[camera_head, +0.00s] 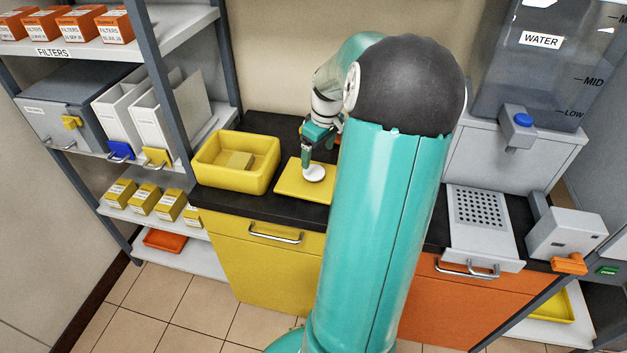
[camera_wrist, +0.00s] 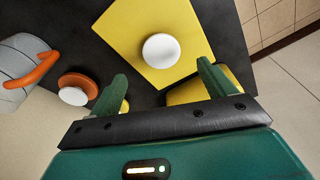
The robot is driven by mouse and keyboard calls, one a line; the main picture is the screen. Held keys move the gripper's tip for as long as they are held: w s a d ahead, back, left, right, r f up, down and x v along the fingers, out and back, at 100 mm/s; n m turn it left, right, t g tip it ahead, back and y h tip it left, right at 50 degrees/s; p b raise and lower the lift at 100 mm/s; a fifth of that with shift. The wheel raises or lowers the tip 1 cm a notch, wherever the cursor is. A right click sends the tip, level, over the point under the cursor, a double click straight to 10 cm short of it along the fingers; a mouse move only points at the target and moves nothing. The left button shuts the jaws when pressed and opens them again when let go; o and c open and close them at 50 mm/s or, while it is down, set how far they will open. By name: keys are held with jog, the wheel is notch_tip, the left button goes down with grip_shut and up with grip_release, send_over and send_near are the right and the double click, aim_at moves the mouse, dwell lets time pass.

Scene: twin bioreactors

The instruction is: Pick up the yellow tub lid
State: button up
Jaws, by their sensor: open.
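The yellow tub lid (camera_head: 291,184) is a flat square plate with a round white knob (camera_head: 314,172). My arm hides part of the counter in the head view.
In the wrist view an orange round piece with a white knob (camera_wrist: 73,95) and a grey vessel with an orange handle (camera_wrist: 15,75) stand left of the fingers. Shelves with yellow boxes (camera_head: 144,200) stand left. A perforated grey tray (camera_head: 480,210) is right.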

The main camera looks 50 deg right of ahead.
aim_at(314, 171)
jog(key=f, duration=0.2)
jog(key=w+f, duration=0.1)
jog(key=f, duration=0.4)
jog(key=shift+w+a+f, duration=0.1)
jog(key=shift+w, duration=0.05)
jog(key=c, duration=1.3)
jog(key=shift+c, duration=0.5)
jog(key=shift+r, duration=0.2)
